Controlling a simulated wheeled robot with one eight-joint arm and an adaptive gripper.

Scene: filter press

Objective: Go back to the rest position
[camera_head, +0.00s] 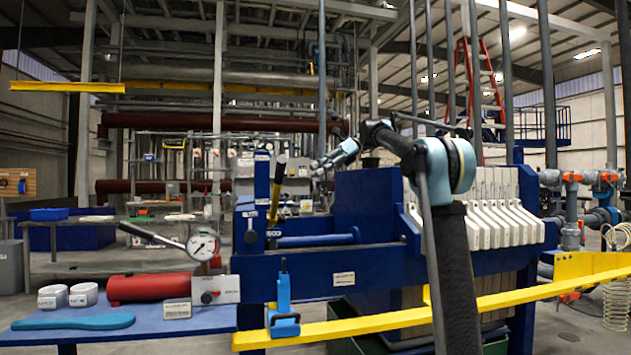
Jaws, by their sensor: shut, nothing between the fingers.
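My arm rises in front of the blue filter press (345,275) and bends to the left at its upper joint. My gripper (318,168) is at the end of it, pointing left and slightly down, above the blue press frame. It is shut and holds nothing. It is apart from the yellow-and-black lever (278,187) that stands upright to its left. The white filter plates (495,215) are to the right, partly behind my arm.
A blue side table (150,326) at lower left holds a red cylinder (152,287), a pressure gauge (203,245) with a lever, white cups and a teal tool (73,322). A yellow rail (400,316) crosses in front of the press. The air left of my gripper's tip is open down to the lever.

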